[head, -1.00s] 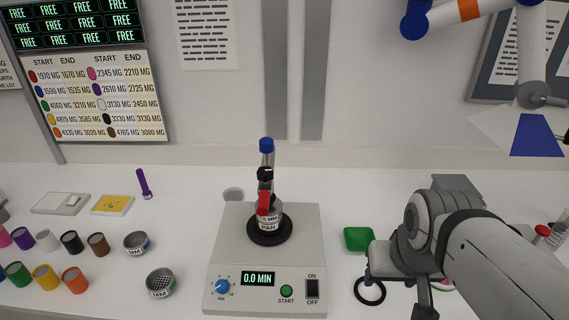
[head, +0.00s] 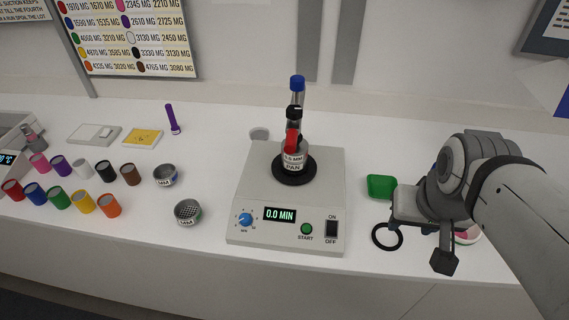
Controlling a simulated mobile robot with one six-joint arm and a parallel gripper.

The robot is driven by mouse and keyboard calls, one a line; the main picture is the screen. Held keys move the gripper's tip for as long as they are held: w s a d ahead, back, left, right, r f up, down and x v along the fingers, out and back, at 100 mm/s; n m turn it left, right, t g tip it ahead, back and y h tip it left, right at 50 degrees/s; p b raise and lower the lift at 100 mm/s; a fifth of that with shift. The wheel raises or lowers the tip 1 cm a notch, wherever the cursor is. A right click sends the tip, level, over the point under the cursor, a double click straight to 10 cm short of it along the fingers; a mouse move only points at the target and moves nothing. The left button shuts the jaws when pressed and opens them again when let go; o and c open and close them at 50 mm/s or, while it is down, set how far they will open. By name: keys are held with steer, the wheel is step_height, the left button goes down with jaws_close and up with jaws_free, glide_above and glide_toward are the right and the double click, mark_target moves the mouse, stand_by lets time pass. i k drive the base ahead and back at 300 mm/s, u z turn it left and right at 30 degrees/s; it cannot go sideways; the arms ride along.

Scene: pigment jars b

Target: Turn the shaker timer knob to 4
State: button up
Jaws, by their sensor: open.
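The shaker (head: 287,205) is a pale grey box on the white bench. Its blue timer knob (head: 245,219) is at the left of the front panel, with small scale marks around it that are too small to read. The display (head: 280,215) beside it reads 0.0 MIN. The green START button (head: 306,229) and the black ON/OFF switch (head: 331,229) are to the right. My gripper (head: 440,250) is open and empty, right of the shaker and well apart from the knob. One dark finger shows clearly; the other is mostly hidden.
A black ring (head: 387,237) and a green object (head: 381,187) lie between shaker and gripper. The bench before the knob is clear.

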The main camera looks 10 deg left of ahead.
mark_target(245, 219)
steer(key=u, duration=0.05)
steer(key=k, duration=0.5)
steer(key=u, duration=0.95)
steer(key=i, duration=0.45)
steer(key=z, duration=0.8)
steer(key=k, duration=0.35)
steer(key=z, duration=0.05)
